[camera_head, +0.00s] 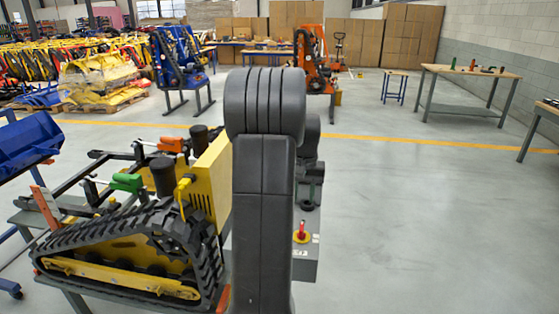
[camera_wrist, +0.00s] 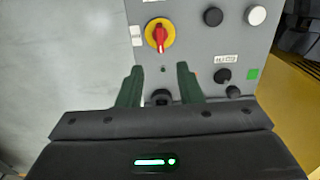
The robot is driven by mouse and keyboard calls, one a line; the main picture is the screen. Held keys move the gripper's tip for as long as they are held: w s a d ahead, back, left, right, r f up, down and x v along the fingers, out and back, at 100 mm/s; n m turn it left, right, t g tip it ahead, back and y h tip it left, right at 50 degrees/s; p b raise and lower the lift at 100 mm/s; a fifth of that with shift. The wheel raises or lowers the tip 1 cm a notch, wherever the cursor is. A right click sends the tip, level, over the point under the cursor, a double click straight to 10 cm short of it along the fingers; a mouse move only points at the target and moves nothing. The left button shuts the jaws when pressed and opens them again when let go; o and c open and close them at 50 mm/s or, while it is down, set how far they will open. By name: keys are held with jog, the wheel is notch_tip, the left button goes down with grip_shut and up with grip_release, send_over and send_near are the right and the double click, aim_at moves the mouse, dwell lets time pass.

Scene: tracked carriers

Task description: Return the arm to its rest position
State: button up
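My arm (camera_head: 264,180) stands upright in the middle of the head view and hides what is behind it. My gripper (camera_wrist: 160,85) shows in the wrist view with its two dark green fingers apart and nothing between them. It is over a grey control panel (camera_wrist: 185,60) that carries a red and yellow rotary switch (camera_wrist: 159,35), black knobs and a white button. The switch also shows in the head view (camera_head: 301,233), right of my arm. My gripper itself is hidden or not clear in the head view.
A tracked carrier (camera_head: 130,250) with a yellow body plate stands close on the left. A blue bin (camera_head: 30,145) is at the far left. A workbench (camera_head: 468,75) with small items stands at the back right. The floor (camera_head: 430,220) on the right is clear.

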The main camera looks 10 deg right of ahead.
aim_at(302, 227)
notch_tip(302, 227, down, 13)
jog(key=shift+f+p, duration=0.15)
jog(key=shift+p, duration=1.2)
jog(key=shift+m, duration=0.3)
